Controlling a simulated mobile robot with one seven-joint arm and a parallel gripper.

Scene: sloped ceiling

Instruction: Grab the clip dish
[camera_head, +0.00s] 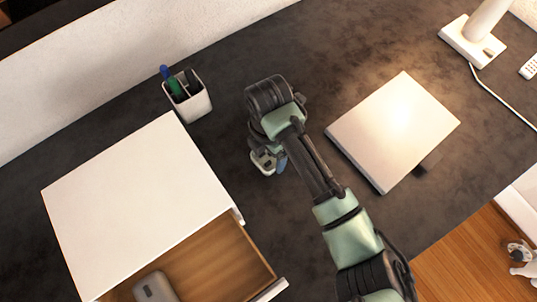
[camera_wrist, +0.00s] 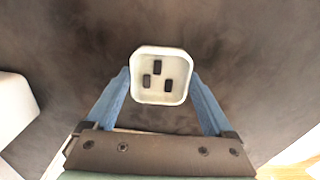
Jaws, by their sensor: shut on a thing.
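The clip dish is a small white square dish with rounded corners, and it shows in the wrist view (camera_wrist: 178,66) with 3 dark clips lying inside. My gripper (camera_wrist: 160,76) has its blue fingers on the dish's left and right sides and is shut on it. In the head view the dish (camera_head: 262,162) is partly hidden under my wrist, with a blue finger of my gripper (camera_head: 274,161) beside it. I cannot tell whether the dish touches the dark desk or is just above it.
A white pen holder (camera_head: 196,103) stands at the back left. A white cabinet (camera_head: 135,200) with an open drawer (camera_head: 225,262) holding a grey object (camera_head: 155,287) is at left. A closed white laptop-like slab (camera_head: 392,130) lies right, near a lamp base (camera_head: 470,42).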

